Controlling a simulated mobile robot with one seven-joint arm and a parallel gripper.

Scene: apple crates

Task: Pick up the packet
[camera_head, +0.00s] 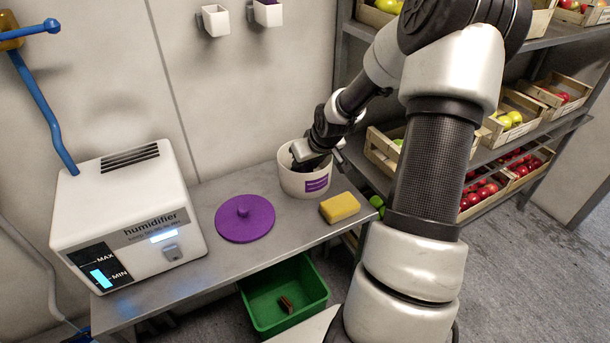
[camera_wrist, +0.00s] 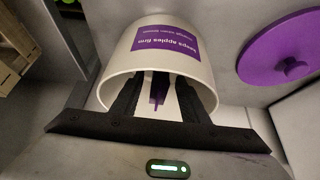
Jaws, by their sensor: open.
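A white round tub (camera_head: 305,182) with a purple label stands on the metal table. My gripper (camera_head: 303,160) points down into its mouth. In the wrist view the tub (camera_wrist: 195,60) surrounds my two black fingers (camera_wrist: 158,98), which are spread apart.
A purple lid (camera_head: 245,218) lies left of the tub, and a yellow sponge (camera_head: 339,207) lies to its right. A white humidifier (camera_head: 130,215) stands at the left. A green bin (camera_head: 284,295) holding a small brown thing is below. Apple crates (camera_head: 384,157) fill the right-hand shelves.

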